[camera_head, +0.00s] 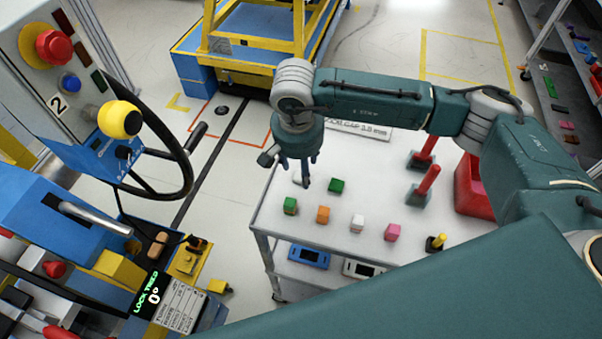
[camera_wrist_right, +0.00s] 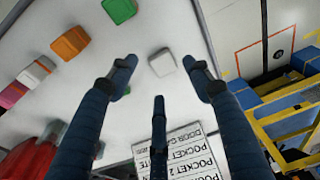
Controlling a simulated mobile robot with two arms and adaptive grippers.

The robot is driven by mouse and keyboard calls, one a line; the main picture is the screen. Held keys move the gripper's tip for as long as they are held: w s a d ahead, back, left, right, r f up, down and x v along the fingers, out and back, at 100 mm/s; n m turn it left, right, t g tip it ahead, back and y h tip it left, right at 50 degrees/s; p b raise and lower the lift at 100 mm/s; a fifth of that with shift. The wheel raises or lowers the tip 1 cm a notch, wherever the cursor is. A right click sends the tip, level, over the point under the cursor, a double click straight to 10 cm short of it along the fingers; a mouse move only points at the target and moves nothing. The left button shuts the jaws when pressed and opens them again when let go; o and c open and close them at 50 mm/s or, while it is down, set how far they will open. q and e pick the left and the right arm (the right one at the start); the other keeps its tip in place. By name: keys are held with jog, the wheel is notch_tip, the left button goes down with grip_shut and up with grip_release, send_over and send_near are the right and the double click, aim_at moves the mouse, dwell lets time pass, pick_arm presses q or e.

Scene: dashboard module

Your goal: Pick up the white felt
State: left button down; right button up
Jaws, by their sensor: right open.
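A small white piece (camera_wrist_right: 162,62) lies on the white table top in the right wrist view, just ahead of the fingertips. In the head view it shows as a small white patch (camera_head: 297,178), partly hidden by the fingers. A second white block (camera_head: 357,222) stands in the row of coloured blocks and also shows at the left of the wrist view (camera_wrist_right: 38,70). I cannot tell by texture which is felt. My right gripper (camera_head: 298,172) points down over the table's far left part, open and empty, with its fingers (camera_wrist_right: 158,82) spread. My left gripper is not in view.
A green block (camera_head: 336,186), an orange block (camera_head: 323,214) and a pink block (camera_head: 392,232) lie close by. Red posts (camera_head: 428,181) and a red bin (camera_head: 470,185) stand at the right. A blue console with a wheel (camera_head: 165,190) is left of the table (camera_head: 300,243).

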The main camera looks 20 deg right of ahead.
aim_at(300, 176)
jog(key=f, duration=0.1)
jog(key=w+f+p, duration=0.1)
jog(key=f, duration=0.1)
jog(key=shift+f, duration=0.25)
jog(key=shift+d+f, duration=0.1)
jog(key=shift+f, duration=0.1)
jog(key=shift+s, duration=0.1)
jog(key=c, duration=0.7)
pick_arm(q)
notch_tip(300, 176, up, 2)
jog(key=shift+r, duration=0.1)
pick_arm(e)
jog(key=o, duration=0.7)
jog(key=shift+f, duration=0.1)
